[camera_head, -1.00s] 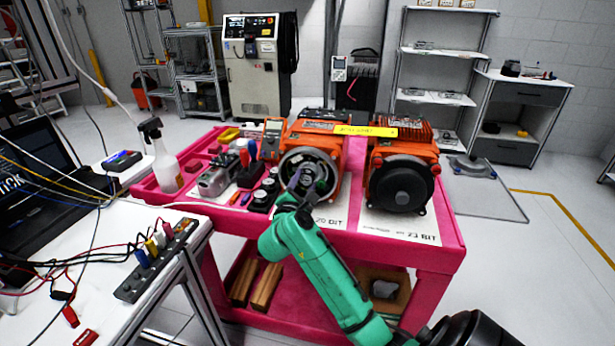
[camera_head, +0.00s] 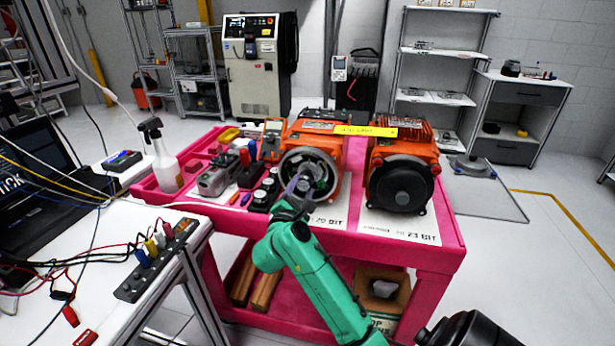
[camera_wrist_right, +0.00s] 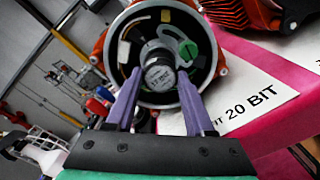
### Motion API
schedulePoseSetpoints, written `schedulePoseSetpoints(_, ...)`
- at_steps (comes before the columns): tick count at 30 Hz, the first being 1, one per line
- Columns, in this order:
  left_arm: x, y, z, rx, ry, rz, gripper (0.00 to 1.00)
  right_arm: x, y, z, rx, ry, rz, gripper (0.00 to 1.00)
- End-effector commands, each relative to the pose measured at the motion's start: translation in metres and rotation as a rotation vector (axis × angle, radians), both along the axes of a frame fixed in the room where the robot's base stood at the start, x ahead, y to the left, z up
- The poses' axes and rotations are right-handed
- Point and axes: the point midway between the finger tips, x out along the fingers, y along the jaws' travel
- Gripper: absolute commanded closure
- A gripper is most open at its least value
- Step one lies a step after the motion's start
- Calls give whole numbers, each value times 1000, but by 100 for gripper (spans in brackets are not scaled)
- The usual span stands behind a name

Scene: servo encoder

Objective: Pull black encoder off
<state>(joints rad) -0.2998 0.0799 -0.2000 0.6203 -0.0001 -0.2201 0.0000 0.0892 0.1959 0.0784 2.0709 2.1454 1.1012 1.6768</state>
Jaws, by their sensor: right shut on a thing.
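The black encoder (camera_wrist_right: 160,75) is a round cylinder with a printed label on its end. It shows in the right wrist view inside the open round end of the left orange motor (camera_head: 312,172). My right gripper (camera_wrist_right: 158,84) has its two purple fingers on either side of the encoder and is shut on it. In the head view the right gripper (camera_head: 298,185) is in front of that motor opening. I cannot tell whether the encoder is still seated on the shaft.
A second orange motor (camera_head: 401,180) with a black cover stands to the right on the pink cart (camera_head: 440,230). Tools, black parts and a spray bottle (camera_head: 161,160) are on the cart's left. A white table (camera_head: 165,225) stands at the near left.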

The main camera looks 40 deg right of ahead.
Motion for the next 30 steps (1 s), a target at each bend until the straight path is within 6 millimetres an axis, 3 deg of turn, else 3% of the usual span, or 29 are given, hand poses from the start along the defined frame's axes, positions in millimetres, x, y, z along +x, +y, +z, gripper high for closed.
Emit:
schedulePoseSetpoints(8, 0, 0, -1, 0, 0, 0, 50, -5, 7, 0, 1, -1, 0, 100)
schedulePoseSetpoints(24, 0, 0, -12, 0, 0, 0, 50, -35, 49, -1, 2, -1, -1, 100)
schedulePoseSetpoints(30, 0, 0, -12, 0, 0, 0, 50, -38, 53, 1, -1, -1, -1, 100)
